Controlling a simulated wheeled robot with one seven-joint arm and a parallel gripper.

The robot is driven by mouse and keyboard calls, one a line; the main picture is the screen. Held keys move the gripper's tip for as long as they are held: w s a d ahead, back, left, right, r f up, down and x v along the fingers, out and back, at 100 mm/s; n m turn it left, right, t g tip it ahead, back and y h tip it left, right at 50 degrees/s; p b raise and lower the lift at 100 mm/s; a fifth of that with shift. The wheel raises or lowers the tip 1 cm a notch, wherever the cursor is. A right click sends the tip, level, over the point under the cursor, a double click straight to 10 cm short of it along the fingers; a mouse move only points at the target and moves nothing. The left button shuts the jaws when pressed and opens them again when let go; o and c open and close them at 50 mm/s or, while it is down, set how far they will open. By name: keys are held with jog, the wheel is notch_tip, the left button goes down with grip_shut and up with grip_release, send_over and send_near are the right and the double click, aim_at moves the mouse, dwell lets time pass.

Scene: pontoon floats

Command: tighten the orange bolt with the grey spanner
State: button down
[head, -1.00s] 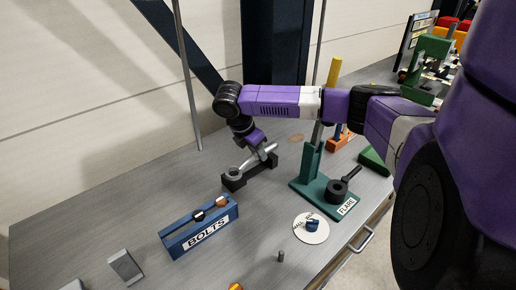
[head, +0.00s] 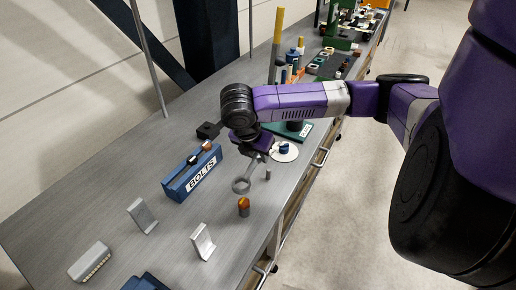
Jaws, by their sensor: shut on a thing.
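My gripper (head: 256,155) is shut on the grey spanner (head: 242,186), whose ring end points down and toward the front of the bench. The grip itself is partly hidden by my wrist. The orange bolt (head: 243,203) stands upright on the bench, with an orange top above a darker lower part. The spanner's ring shows just behind and above the bolt in the picture and appears apart from it. I cannot tell the ring's exact height.
A blue rack marked BOLTS (head: 192,180) stands left of the spanner. A small grey peg (head: 267,174) and a white disc (head: 284,151) with a blue piece are to the right. Grey angled blocks (head: 203,242) stand in front. The bench's front edge lies right of the bolt.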

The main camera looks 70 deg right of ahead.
jog(key=shift+s+a, duration=0.3)
jog(key=shift+a, duration=0.05)
jog(key=shift+f+b, duration=1.55)
jog(key=shift+f, duration=0.85)
jog(key=shift+f+b, duration=0.55)
jog(key=shift+f, duration=0.85)
dwell(0.8)
jog(key=shift+s+a+m+p, duration=0.1)
jog(key=shift+s+m+p, duration=0.35)
jog(key=shift+m, duration=0.05)
jog(key=shift+s+r+p, duration=0.1)
jog(key=shift+s+p, duration=0.1)
jog(key=shift+p, duration=0.1)
dwell(0.3)
jog(key=shift+s+a+m+g, duration=0.15)
jog(key=shift+s+m+g, duration=0.05)
jog(key=shift+m+g, duration=0.25)
jog(key=shift+s+m+p, duration=0.2)
jog(key=shift+m+p, duration=0.05)
jog(key=shift+p, duration=0.1)
